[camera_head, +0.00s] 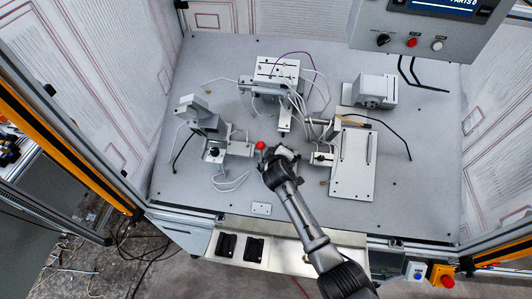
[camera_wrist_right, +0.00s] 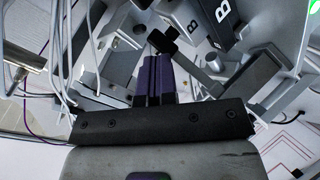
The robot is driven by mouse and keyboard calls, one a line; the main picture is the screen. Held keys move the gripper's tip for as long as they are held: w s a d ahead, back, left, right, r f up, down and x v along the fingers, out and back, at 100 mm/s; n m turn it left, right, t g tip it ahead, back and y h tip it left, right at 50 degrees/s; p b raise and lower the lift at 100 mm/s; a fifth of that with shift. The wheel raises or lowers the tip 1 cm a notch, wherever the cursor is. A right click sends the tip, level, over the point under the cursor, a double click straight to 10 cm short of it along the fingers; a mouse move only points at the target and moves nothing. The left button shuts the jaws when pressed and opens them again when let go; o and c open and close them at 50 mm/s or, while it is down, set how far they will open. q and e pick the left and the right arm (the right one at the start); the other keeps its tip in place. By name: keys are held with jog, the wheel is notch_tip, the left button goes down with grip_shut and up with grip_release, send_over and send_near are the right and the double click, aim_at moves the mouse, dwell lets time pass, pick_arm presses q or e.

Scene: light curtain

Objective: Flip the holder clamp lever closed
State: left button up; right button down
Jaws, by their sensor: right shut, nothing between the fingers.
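A red ball knob (camera_head: 261,145), which looks like the end of the clamp lever, shows just left of my right gripper in the head view. The rest of the lever and the holder under it are largely hidden by the gripper and wrist. My right gripper (camera_head: 281,158) is low over the middle of the table, close to the knob; whether they touch I cannot tell. In the right wrist view the gripper (camera_wrist_right: 155,62) has its dark purple fingers together with nothing between them. A black part shows just beyond the fingertips. My left gripper is in neither view.
A grey fixture with a black knob (camera_head: 213,152) stands left of my gripper. A white plate fixture (camera_head: 352,165) stands to the right, and a wired block (camera_head: 277,70) behind. Loose cables run between them. The table (camera_head: 400,205) is clear at front right.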

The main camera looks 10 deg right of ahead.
jog(key=s+d+r+p, duration=0.2)
jog(key=s+r, duration=0.4)
jog(key=r, duration=0.5)
jog(key=shift+s+d+p, duration=0.25)
jog(key=shift+d+p, duration=0.15)
jog(key=shift+p, duration=0.05)
dwell(0.4)
